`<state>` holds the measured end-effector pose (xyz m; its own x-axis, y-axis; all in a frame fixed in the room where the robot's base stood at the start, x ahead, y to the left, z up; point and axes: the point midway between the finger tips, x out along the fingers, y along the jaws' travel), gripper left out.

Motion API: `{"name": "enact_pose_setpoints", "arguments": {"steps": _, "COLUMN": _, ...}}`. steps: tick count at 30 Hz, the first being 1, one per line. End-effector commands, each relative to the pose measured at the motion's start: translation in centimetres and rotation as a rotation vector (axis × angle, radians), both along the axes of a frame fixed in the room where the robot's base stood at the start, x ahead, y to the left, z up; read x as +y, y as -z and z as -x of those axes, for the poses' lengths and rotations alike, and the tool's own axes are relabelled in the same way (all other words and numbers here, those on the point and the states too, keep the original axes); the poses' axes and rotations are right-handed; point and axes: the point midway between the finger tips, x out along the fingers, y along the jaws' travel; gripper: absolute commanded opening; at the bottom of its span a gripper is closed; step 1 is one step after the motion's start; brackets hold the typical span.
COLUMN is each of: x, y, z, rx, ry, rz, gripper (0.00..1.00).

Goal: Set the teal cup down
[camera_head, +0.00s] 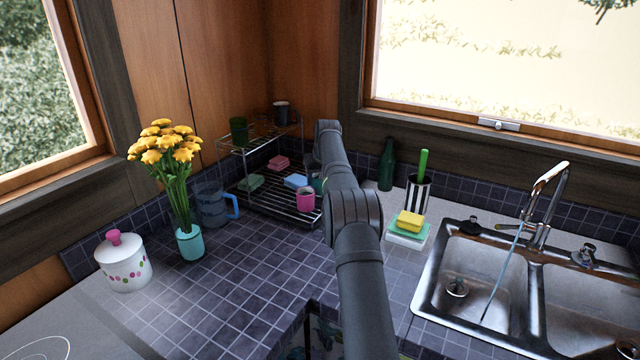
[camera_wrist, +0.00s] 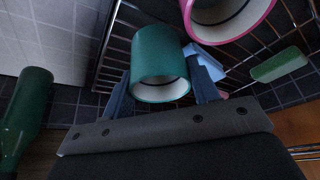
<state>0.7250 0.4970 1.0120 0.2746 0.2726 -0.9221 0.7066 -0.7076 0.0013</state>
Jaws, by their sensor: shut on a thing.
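The teal cup (camera_wrist: 160,52) is between the two fingers of my gripper (camera_wrist: 163,84) in the wrist view, with its pale-lined opening facing the camera. The fingers are shut on its sides. In the head view only a sliver of the teal cup (camera_head: 318,184) shows beside my arm, close to the pink cup (camera_head: 305,200). My gripper is hidden behind my arm there. The pink cup (camera_wrist: 228,18) stands beside the teal cup in the wrist view, on the wire rack (camera_head: 262,195). I cannot tell whether the teal cup touches the rack.
The rack's lower shelf also holds a blue sponge (camera_head: 295,181), a pink sponge (camera_head: 278,162) and a green sponge (camera_head: 250,182). A green cup (camera_head: 239,130) and a dark cup (camera_head: 281,113) stand on its upper shelf. A green bottle (camera_head: 387,165) stands right of my arm.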

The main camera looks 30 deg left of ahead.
Motion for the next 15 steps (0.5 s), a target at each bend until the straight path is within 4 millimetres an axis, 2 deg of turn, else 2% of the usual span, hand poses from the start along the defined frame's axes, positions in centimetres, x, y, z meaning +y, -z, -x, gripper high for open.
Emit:
{"name": "enact_pose_setpoints", "arguments": {"steps": 4, "x": 0.0, "y": 1.6, "z": 0.0, "rx": 0.001, "ry": 0.000, "rz": 0.001, "gripper": 0.29}}
{"name": "enact_pose_setpoints", "arguments": {"steps": 15, "x": 0.0, "y": 2.0, "z": 0.0, "rx": -0.001, "ry": 0.000, "rz": -0.001, "gripper": 0.29}}
